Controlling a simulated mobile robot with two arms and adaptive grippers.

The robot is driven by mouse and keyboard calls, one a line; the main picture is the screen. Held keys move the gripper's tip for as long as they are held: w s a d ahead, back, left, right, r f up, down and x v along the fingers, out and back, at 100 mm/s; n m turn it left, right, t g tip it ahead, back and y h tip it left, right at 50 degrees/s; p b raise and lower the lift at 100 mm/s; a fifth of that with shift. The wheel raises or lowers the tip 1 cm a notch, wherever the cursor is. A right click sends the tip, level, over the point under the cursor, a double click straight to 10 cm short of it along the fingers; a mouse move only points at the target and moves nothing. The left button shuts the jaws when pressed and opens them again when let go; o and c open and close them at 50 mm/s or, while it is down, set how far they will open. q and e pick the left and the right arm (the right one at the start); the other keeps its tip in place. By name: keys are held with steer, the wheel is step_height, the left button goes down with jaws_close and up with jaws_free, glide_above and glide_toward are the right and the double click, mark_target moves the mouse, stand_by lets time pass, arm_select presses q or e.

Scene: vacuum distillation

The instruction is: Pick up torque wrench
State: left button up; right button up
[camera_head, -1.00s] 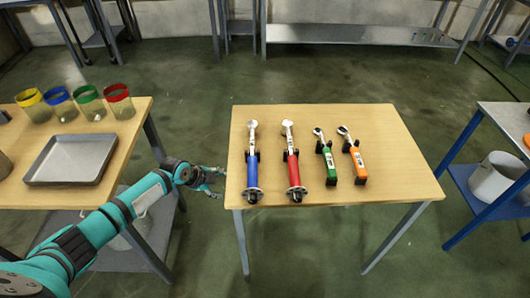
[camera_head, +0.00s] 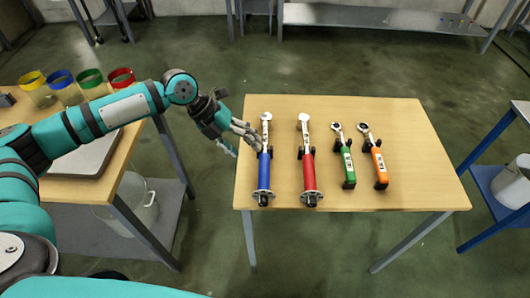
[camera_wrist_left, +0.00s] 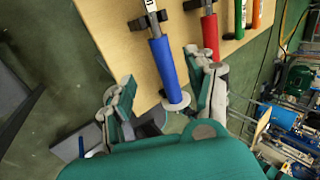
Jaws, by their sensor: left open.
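Several torque wrenches lie in a row on a wooden table (camera_head: 420,180), each propped on small black holders. From left to right they have a blue (camera_head: 264,172), a red (camera_head: 309,172), a green (camera_head: 348,168) and an orange (camera_head: 380,166) handle. My left gripper (camera_head: 249,140) is open at the table's left edge, beside the blue wrench's upper part. In the left wrist view the blue handle (camera_wrist_left: 168,68) shows between the open fingers (camera_wrist_left: 174,80), with no grip on it. The red handle (camera_wrist_left: 210,38) is just beyond the right finger.
A second wooden table on the left holds a metal tray (camera_head: 88,158) and several colour-rimmed jars (camera_head: 92,86), partly behind my left arm. A blue-framed table (camera_head: 485,172) with a white bucket (camera_head: 512,182) stands at right. The wrench table's right side is clear.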

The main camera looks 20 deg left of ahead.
mark_target(262, 161)
arm_select(q)
steer(key=x, duration=0.2)
steer(key=shift+d+f, duration=0.15)
steer(key=shift+f, duration=0.05)
steer(key=shift+w+d+f, duration=0.1)
steer(key=shift+d+f, duration=0.15)
steer(key=shift+f, duration=0.15)
steer(key=p+x, duration=0.1)
steer(key=x, duration=0.3)
steer(key=shift+d+f, duration=0.1)
steer(key=shift+d, duration=0.15)
steer(key=shift+d+f, duration=0.15)
steer(key=shift+f, duration=0.15)
arm_select(e)
steer(key=shift+w+a+r, duration=0.15)
steer(key=shift+r, duration=0.3)
steer(key=shift+w+a+r, duration=0.1)
steer(key=shift+w+r, duration=0.05)
steer(key=shift+r, duration=0.25)
arm_select(q)
steer(key=shift+c, duration=0.4)
jaws_close()
steer(key=shift+r, duration=0.15)
